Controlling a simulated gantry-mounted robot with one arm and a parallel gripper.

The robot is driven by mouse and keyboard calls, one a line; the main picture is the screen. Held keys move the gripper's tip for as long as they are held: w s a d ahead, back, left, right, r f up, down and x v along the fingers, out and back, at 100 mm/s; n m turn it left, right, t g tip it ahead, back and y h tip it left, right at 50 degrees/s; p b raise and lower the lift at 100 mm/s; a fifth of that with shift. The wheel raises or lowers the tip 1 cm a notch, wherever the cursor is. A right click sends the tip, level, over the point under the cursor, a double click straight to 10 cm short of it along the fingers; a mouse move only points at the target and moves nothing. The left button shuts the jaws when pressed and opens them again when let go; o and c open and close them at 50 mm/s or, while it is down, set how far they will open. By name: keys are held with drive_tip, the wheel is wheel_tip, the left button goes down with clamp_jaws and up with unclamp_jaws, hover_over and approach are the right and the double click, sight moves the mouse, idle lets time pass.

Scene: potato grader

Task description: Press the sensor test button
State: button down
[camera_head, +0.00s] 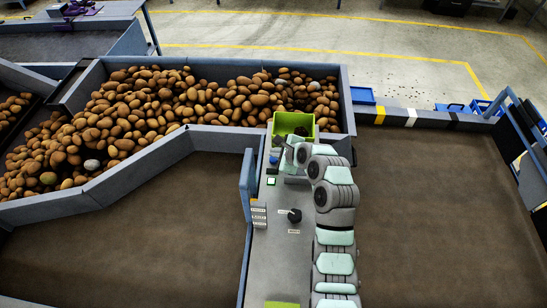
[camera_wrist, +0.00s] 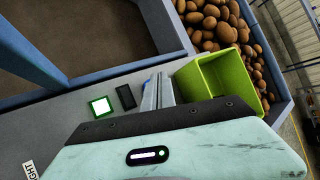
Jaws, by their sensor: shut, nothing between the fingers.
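A square lit button (camera_head: 271,181) with a white face and green rim sits on the grey control panel (camera_head: 275,250). It also shows in the wrist view (camera_wrist: 101,107), left of my gripper. A small dark rectangular piece (camera_wrist: 125,97) lies between that button and my gripper. I cannot read which one is the sensor test button. My gripper (camera_wrist: 158,88) is shut and empty, over the panel between the dark piece and a green bin. In the head view my gripper (camera_head: 279,146) is small and partly hidden by my arm, near the panel's far end.
The green bin (camera_head: 293,122) stands right beside my gripper. A black knob (camera_head: 294,215) sticks up from the panel nearer the camera. A blue upright plate (camera_head: 247,184) borders the panel's left side. Potatoes (camera_head: 150,105) fill the trough behind. Brown belts lie on both sides.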

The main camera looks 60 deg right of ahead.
sight(276, 161)
wheel_tip(276, 161, up, 5)
drive_tip(key=p, duration=0.4)
drive_tip(key=shift+r+p, duration=0.1)
drive_tip(key=shift+p, duration=0.25)
idle(0.7)
